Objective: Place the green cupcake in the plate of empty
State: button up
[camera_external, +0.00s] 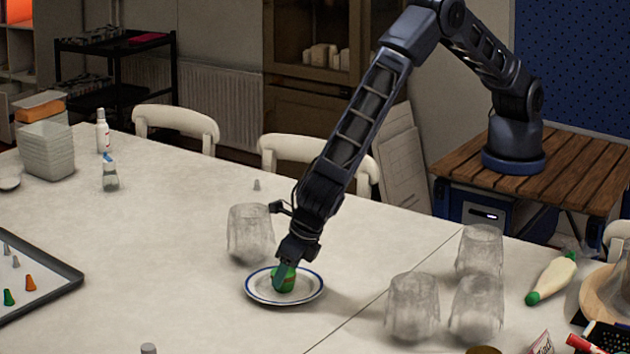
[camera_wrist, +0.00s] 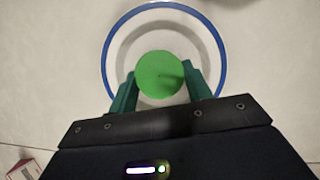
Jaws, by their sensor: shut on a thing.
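The green cupcake (camera_external: 284,278) is at the white plate with a blue rim (camera_external: 256,294) in the external view. In the wrist view the cupcake's round green top (camera_wrist: 160,74) shows over the middle of the plate (camera_wrist: 122,42). My gripper (camera_external: 285,272) points down over the plate. In the wrist view its two green fingers (camera_wrist: 160,90) are on either side of the cupcake, shut on it. I cannot tell whether the cupcake's base touches the plate. Nothing else lies on the plate.
A clear upturned cup (camera_external: 250,235) stands close behind the plate. More clear cups (camera_external: 412,307) stand to the right. A piping bag (camera_external: 553,279) lies farther right. A dark tray with small nozzles (camera_external: 62,274) is at the left. The table in front of the plate is clear.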

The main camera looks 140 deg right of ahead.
jog(key=shift+f, duration=0.15)
jog(key=o, duration=1)
